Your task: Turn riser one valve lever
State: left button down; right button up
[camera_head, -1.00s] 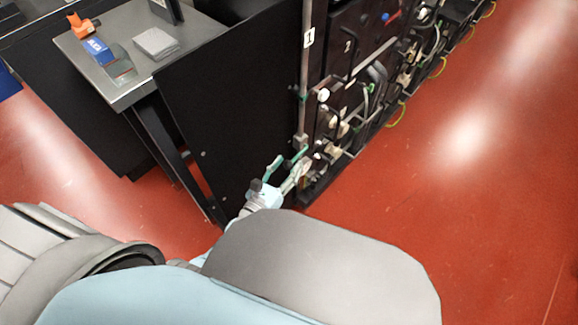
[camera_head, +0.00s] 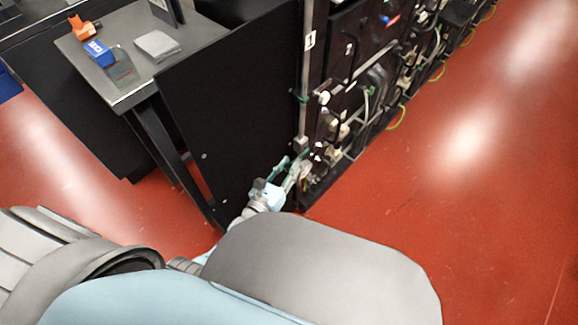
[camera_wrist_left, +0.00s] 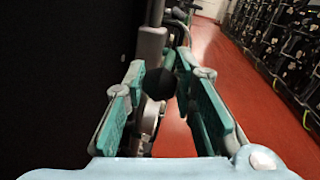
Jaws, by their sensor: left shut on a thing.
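Riser one is the grey vertical pipe (camera_head: 305,75) with a white tag marked 1, on the front edge of the black rack. My left gripper (camera_head: 294,163) is low at the foot of this pipe. In the left wrist view, my green-padded left fingers (camera_wrist_left: 165,88) are on both sides of a dark rounded piece (camera_wrist_left: 160,84), which looks like the valve lever's end, and are shut on it. A pale metal valve part (camera_wrist_left: 150,115) shows below, between the fingers. The lever's full shape and angle are hidden by my fingers. My right gripper is not in view.
A black panel (camera_head: 235,110) stands close to the left of my gripper. Battery racks with hoses and cables (camera_head: 370,80) run to the right of the pipe. The red floor (camera_head: 430,210) at right is clear.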

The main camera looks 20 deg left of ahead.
pick_arm(q)
jog(key=shift+r+p, duration=0.25)
jog(key=shift+p, duration=0.05)
jog(key=r+g+p, duration=0.1)
jog(key=g+p, duration=0.1)
jog(key=p, duration=0.2)
jog(key=w+r+g+y+p, duration=0.1)
jog(key=r+g+p, duration=0.1)
jog(key=p, duration=0.3)
jog(key=r+m+g+p, duration=0.1)
jog(key=g+p, duration=0.1)
jog(key=p, duration=0.3)
jog(key=shift+w+d+r, duration=0.15)
jog(key=shift+d+r, duration=0.1)
jog(key=shift+w+g+y+p, duration=0.15)
jog(key=shift+g+y+p, duration=0.15)
jog(key=shift+g+p, duration=0.3)
